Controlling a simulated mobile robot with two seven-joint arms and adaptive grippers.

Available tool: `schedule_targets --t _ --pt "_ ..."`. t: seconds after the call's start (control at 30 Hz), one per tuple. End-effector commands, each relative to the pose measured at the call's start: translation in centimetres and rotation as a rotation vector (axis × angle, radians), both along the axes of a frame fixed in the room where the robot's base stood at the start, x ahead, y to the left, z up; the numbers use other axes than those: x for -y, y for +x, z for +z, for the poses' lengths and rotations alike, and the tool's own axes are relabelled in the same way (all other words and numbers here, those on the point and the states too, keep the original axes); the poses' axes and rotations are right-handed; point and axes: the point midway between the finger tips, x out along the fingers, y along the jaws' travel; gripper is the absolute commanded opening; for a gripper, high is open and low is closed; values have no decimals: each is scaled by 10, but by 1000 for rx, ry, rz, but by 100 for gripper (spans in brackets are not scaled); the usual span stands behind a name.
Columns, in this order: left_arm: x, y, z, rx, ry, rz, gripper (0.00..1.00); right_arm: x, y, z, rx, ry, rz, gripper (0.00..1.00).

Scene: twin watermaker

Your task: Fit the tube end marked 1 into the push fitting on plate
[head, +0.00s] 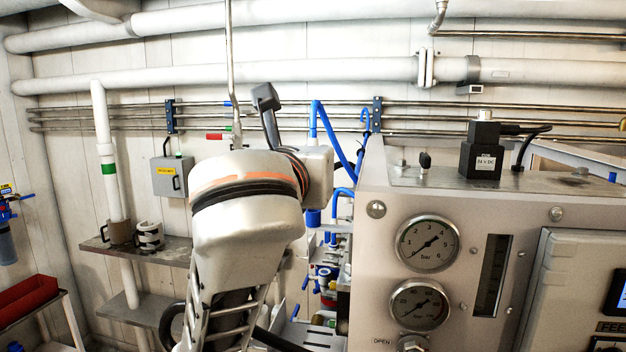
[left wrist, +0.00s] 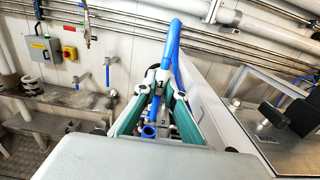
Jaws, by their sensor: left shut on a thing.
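My left gripper (left wrist: 160,95) shows in the left wrist view with its teal fingers closed in around a grey collar marked 1 (left wrist: 158,82). A blue tube (left wrist: 174,38) arches down into that collar. Beyond and between the fingers are a blue ring-shaped fitting (left wrist: 149,131) and a grey part marked 2 (left wrist: 164,122). I cannot tell whether the held end touches any fitting. In the head view blue tubing (head: 334,140) shows right of my left arm, which hides the gripper and the tube end. The push fitting cannot be made out for certain. My right gripper is in neither view.
A metal cabinet (head: 388,220) with gauges stands close on the right, a black 24 V DC block (head: 480,150) on its top. Valves and blue parts (head: 325,275) crowd the gap left of it. Shelves (head: 165,254) stand along the wall at left.

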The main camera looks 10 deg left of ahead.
Motion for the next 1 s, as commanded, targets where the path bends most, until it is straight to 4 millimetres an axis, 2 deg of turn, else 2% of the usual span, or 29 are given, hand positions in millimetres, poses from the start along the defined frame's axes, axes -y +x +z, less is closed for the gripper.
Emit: schedule_targets --t 0.03,0.2,0.4,0.5,0.7,1.0 --pt "1 -1 16 5 -4 -3 1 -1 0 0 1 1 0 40" --pt "1 -1 66 5 -3 -2 1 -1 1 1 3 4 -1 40" --pt "1 -1 113 2 0 -1 1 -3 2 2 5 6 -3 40" --pt "0 -1 129 2 1 0 1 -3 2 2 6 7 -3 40" --pt "0 0 146 0 1 -1 1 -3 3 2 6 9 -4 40" --pt "0 0 150 0 1 -1 1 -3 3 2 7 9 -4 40"
